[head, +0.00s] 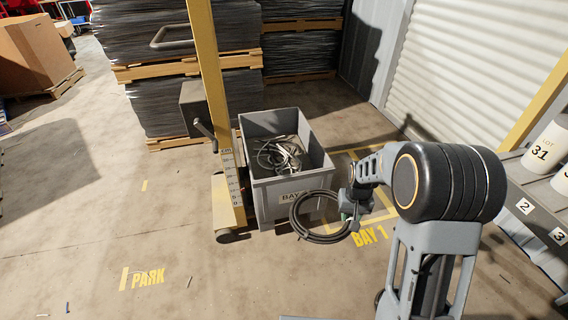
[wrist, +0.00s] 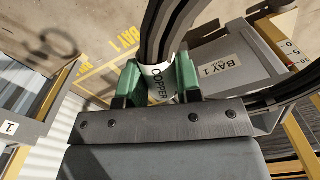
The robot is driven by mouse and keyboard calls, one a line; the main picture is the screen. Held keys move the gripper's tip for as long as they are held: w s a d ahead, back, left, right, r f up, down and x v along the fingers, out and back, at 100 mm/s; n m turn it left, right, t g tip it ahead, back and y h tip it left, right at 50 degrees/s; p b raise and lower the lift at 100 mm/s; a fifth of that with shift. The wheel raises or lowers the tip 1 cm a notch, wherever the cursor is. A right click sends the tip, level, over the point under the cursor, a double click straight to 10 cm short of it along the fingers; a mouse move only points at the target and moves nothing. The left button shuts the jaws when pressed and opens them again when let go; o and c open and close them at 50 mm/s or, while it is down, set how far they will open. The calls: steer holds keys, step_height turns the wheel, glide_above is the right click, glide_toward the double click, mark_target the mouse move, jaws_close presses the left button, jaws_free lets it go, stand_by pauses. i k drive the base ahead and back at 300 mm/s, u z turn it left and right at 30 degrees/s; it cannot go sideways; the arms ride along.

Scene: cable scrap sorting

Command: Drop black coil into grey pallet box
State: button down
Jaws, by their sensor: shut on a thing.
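The black coil (head: 296,222) hangs from my gripper (head: 352,212) in front of the near right side of the grey pallet box, outside its rim. In the wrist view my gripper (wrist: 158,82) has green fingers shut on the coil (wrist: 155,25), around a white label reading COPPER (wrist: 158,76). The grey pallet box (head: 262,205) stands on the floor with a BAY label on its front and a tangle of grey cable inside. It also shows in the wrist view (wrist: 190,75), with its BAY 1 label. Part of the box front is hidden by the coil.
A yellow mast (head: 208,80) with a scale stands at the box's left side. Stacked dark sheets on pallets (head: 178,40) are behind it. A grey shelf (head: 535,205) with white containers is at the right. The floor at the left is mostly open.

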mark_target(285, 169)
steer(key=z, duration=0.05)
steer(key=k, duration=0.35)
steer(key=u, duration=0.65)
steer(key=i, duration=1.85)
steer(key=u, duration=0.05)
